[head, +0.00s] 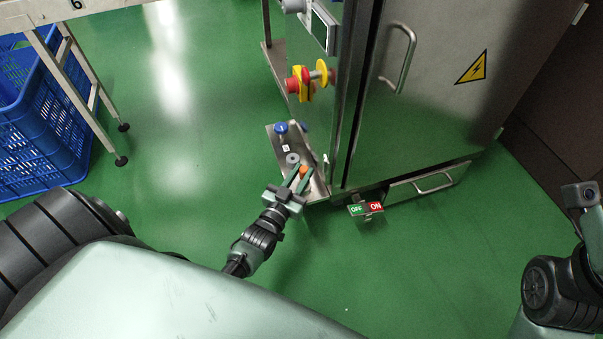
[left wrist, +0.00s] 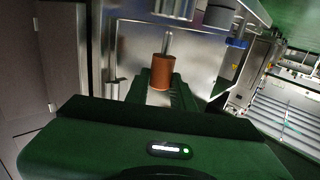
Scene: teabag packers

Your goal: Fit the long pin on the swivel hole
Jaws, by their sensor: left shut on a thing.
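My left gripper (head: 298,178) is shut on an orange-brown cylinder, which looks like the handle of the long pin (head: 304,170). In the left wrist view the long pin (left wrist: 163,73) stands about upright between the fingers (left wrist: 158,88), its thin metal rod pointing up. The gripper is over the near end of a steel shelf (head: 271,136) beside the cabinet. I cannot make out the swivel hole for certain. My right gripper is not in view; only part of my right arm shows at the right edge.
A blue knob (head: 281,128) and a grey ring (head: 292,158) are on the shelf. The steel cabinet (head: 430,110) stands close on the right, with red and yellow switches (head: 302,84) above and an OFF/ON sign (head: 366,209) low down.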

